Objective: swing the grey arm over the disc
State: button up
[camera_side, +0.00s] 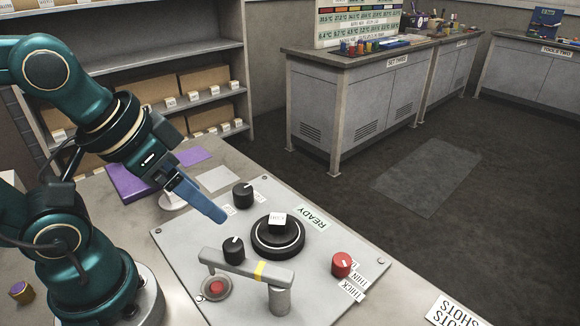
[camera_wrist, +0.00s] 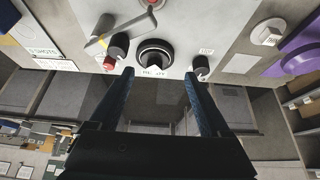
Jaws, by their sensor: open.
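The grey arm (camera_side: 235,266) is a bar with a yellow band, carried on a short grey post (camera_side: 280,300) at the panel's front. It points left, beside the disc and not over it. The black disc (camera_side: 277,237) has a raised middle with a white label on top. In the wrist view the disc (camera_wrist: 155,54) shows just beyond my fingertips, and the grey arm (camera_wrist: 97,45) lies to its left. My gripper (camera_side: 218,214) is in the air up and left of the disc. In the wrist view my gripper (camera_wrist: 158,76) is open and empty.
Black knobs (camera_side: 243,195) (camera_side: 233,249), a red knob (camera_side: 341,264) and a red button (camera_side: 216,288) stand around the disc on the grey panel (camera_side: 330,290). A purple item (camera_side: 130,182) lies behind, on the left. Shelves and cabinets stand farther back.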

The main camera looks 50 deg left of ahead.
jog(key=shift+c, duration=1.4)
jog(key=m+g, duration=0.5)
jog(key=m, duration=0.3)
send_over(233, 244)
jog(key=a, duration=0.1)
jog(key=shift+r, duration=0.45)
jog(key=shift+d+f+m, duration=0.2)
jog(key=shift+d+m, duration=0.05)
jog(key=shift+m, duration=0.15)
jog(key=shift+d+f+g, duration=0.25)
jog(key=shift+f+g, duration=0.05)
jog(key=shift+f, duration=2.55)
